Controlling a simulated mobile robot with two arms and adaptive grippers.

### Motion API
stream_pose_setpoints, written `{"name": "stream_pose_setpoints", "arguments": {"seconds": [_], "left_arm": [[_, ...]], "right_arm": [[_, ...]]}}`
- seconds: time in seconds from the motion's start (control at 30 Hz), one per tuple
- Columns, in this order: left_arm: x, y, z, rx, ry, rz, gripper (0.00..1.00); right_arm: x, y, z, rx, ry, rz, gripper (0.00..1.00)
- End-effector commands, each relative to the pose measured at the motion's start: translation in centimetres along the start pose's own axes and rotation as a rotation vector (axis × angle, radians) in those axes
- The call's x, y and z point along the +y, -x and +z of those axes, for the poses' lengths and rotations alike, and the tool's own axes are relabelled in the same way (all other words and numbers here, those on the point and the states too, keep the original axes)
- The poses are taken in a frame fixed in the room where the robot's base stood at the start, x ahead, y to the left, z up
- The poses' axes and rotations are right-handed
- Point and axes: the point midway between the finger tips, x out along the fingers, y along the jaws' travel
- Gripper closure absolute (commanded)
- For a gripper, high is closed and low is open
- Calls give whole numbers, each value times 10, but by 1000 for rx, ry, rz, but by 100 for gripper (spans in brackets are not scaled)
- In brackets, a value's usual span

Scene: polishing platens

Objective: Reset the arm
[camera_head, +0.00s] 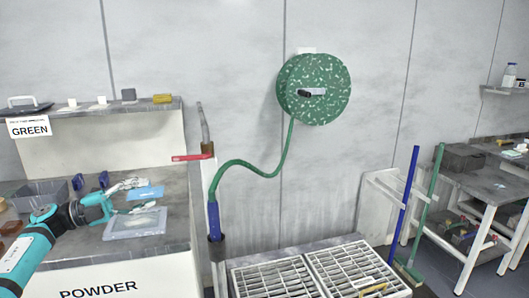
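My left arm comes in from the left edge, white and teal with a dark joint. Its teal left gripper (112,207) is over the grey bench (177,212) marked POWDER and points right. Its fingers look spread, with nothing visible between them. A pale tray (135,224) lies just below and right of the fingertips. A light blue piece (146,193) and a whitish crumpled item (125,186) lie just beyond. I cannot tell whether the gripper touches any of them. My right gripper is not in view.
A green hose reel (316,90) hangs on the wall, its hose running to a blue nozzle (214,220) on a post. Floor grates (300,272) lie at front centre. Blue (405,195) and green poles lean at right. A shelf (95,110) stands above the bench.

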Motion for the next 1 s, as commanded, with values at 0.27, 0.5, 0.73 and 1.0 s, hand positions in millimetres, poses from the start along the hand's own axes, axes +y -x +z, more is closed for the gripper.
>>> {"name": "stream_pose_setpoints", "arguments": {"seconds": [0.27,0.5,0.73,1.0], "left_arm": [[50,-51,6,-152,92,-179,62],[132,-69,-1,-498,355,-404,62],[246,-21,-43,-965,747,-464,62],[364,59,-162,-1449,1189,-279,62]], "right_arm": [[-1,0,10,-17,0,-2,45],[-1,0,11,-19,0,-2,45],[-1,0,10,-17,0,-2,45],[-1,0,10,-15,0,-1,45]]}}
